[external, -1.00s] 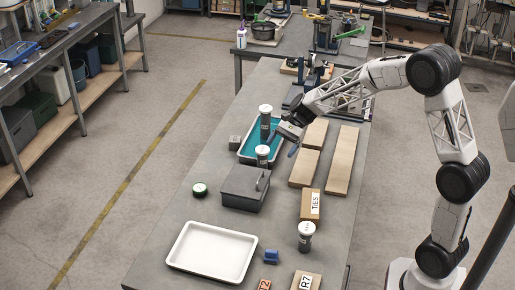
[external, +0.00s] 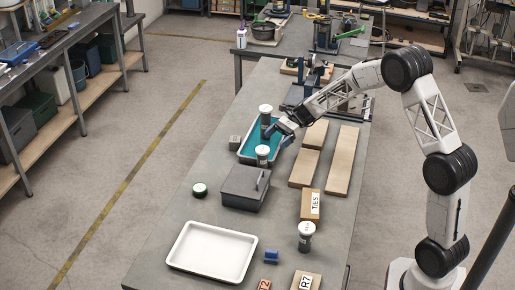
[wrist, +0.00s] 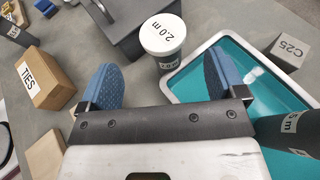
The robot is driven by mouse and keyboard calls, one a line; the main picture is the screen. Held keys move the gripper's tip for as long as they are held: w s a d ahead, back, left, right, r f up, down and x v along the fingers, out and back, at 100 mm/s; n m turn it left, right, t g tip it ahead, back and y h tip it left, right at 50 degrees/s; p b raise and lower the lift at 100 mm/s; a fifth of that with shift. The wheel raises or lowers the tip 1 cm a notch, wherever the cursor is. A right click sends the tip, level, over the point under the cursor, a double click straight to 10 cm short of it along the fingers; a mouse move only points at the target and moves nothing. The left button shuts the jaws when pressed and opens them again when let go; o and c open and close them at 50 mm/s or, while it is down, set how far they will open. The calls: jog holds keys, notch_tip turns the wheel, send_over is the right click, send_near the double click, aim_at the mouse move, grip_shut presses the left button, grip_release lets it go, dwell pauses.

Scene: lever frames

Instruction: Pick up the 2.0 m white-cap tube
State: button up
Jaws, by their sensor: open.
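The white-cap tube marked 2.0 m (wrist: 163,36) stands upright in the wrist view, beyond the fingers and roughly midway between them. It is between the grey box and the corner of the teal tray; its dark body carries a white label. In the external view its white cap (external: 262,150) shows near the tray's near end. My gripper (external: 279,134) is over the tray's right side, just behind and right of that tube. In the wrist view its two blue pads (wrist: 163,80) are wide apart with nothing between them.
Another tube (external: 265,121) stands at the teal tray (external: 240,152); its dark body (wrist: 280,132) is close by my right finger. The grey box (external: 240,190), C25 block (wrist: 290,53) and TIES box (wrist: 45,72) are nearby. A third white-cap tube (external: 306,238) stands nearer the front.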

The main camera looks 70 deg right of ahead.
aim_at(264, 148)
jog(key=shift+x, duration=1.25)
jog(key=shift+w+a, duration=0.1)
jog(key=shift+x, duration=2.45)
jog(key=shift+w+f, duration=0.1)
jog(key=shift+c, duration=0.5)
jog(key=c, duration=1.1)
jog(key=shift+o, duration=0.2)
jog(key=shift+r, duration=5.05)
